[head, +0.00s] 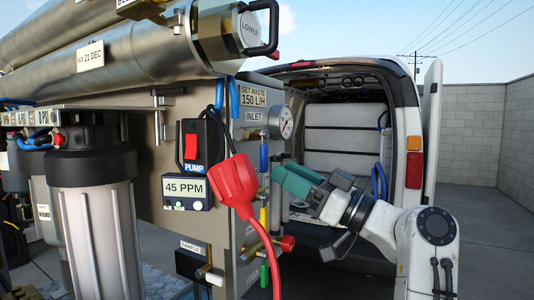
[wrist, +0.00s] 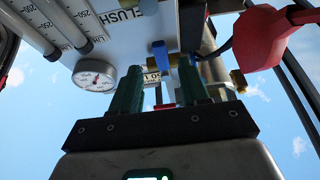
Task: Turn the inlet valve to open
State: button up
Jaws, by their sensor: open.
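The INLET label (head: 256,116) is on the grey panel in the head view. Below it, a blue lever handle (head: 263,157) hangs straight down, and I take it for the inlet valve. My gripper (head: 281,175), with green fingers, is just to the right of and below this handle. In the wrist view my gripper (wrist: 159,72) is open and empty. A blue lever (wrist: 161,56) shows in the gap between the fingertips; I cannot tell whether they touch it.
A red plug (head: 235,180) and its cable hang in front of the panel, left of my gripper. A pressure gauge (head: 281,121) sits above. A yellow lever (head: 263,216) and a green lever (head: 264,275) are lower. An open van (head: 345,130) stands behind.

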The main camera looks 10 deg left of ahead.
aim_at(267, 162)
jog(key=p+x, duration=0.1)
jog(key=x, duration=0.3)
jog(key=shift+a+r+p, duration=0.25)
jog(key=shift+p, duration=0.05)
jog(key=shift+x, duration=0.8)
jog(key=shift+a+f, duration=0.1)
jog(key=shift+f, duration=0.05)
grip_shut()
